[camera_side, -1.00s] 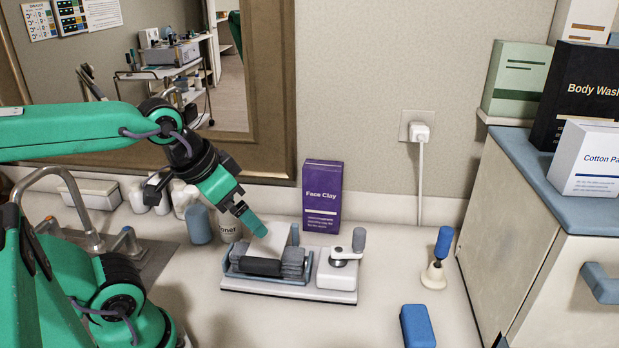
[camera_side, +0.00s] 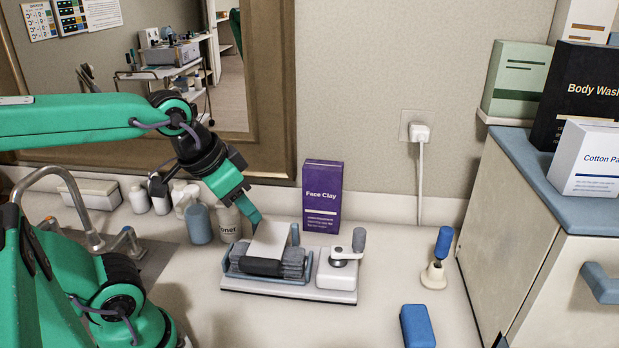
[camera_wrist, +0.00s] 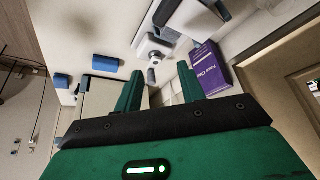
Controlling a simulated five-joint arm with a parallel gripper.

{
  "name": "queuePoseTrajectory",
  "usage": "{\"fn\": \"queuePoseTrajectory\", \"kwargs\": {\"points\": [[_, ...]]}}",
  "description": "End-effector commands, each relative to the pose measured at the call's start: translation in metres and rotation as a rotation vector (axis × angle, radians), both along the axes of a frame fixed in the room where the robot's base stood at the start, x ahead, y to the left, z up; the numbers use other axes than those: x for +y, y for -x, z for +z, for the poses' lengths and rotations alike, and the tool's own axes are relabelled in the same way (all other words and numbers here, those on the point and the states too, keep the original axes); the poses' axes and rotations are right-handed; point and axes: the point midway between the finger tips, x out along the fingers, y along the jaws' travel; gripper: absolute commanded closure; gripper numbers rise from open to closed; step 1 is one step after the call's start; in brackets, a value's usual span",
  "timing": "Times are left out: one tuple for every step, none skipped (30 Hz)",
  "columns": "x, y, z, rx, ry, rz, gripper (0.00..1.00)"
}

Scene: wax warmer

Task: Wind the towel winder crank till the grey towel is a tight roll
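The towel winder (camera_side: 235,281) sits on the counter, with a pale flat panel and a dark roller (camera_side: 262,267) at its front. Grey towel material (camera_side: 293,262) shows beside the panel; how tightly it is wound is unclear. The crank (camera_side: 347,252) sits on a white block at the winder's right end, its grey handle upright. My gripper (camera_side: 252,211) is above and behind the winder's left part, apart from the crank. In the wrist view my gripper (camera_wrist: 160,88) has two green fingers spread apart with nothing seen held between them.
A purple Face Clay box (camera_side: 322,197) stands behind the winder. Bottles (camera_side: 199,224) and a sink tap (camera_side: 85,215) are to the left. A blue-handled tool (camera_side: 438,258) and a blue block (camera_side: 417,326) are to the right. The front counter is clear.

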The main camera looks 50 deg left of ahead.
Motion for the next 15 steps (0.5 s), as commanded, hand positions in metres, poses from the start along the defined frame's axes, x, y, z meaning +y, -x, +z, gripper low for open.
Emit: {"fn": "queuePoseTrajectory", "kwargs": {"points": [[-0.001,-0.005,0.002,0.013,-0.006,-0.016,0.6],[-0.002,-0.008,0.004,0.019,-0.009,-0.026,0.6],[-0.002,-0.013,0.006,0.03,-0.016,-0.042,0.6],[-0.003,-0.017,0.008,0.039,-0.021,-0.054,0.6],[-0.004,-0.021,0.01,0.049,-0.026,-0.068,0.6],[-0.005,-0.027,0.012,0.062,-0.033,-0.088,0.6],[-0.006,-0.032,0.014,0.072,-0.038,-0.103,0.6],[-0.007,-0.037,0.016,0.082,-0.044,-0.119,0.6],[-0.009,-0.044,0.018,0.097,-0.051,-0.14,0.6],[-0.01,-0.049,0.019,0.106,-0.057,-0.158,0.6],[-0.011,-0.054,0.02,0.117,-0.062,-0.173,0.6],[-0.013,-0.061,0.021,0.132,-0.069,-0.195,0.6],[-0.014,-0.067,0.022,0.142,-0.073,-0.211,0.6],[-0.015,-0.072,0.023,0.152,-0.079,-0.228,0.6],[-0.017,-0.079,0.024,0.166,-0.085,-0.25,0.6]]}}
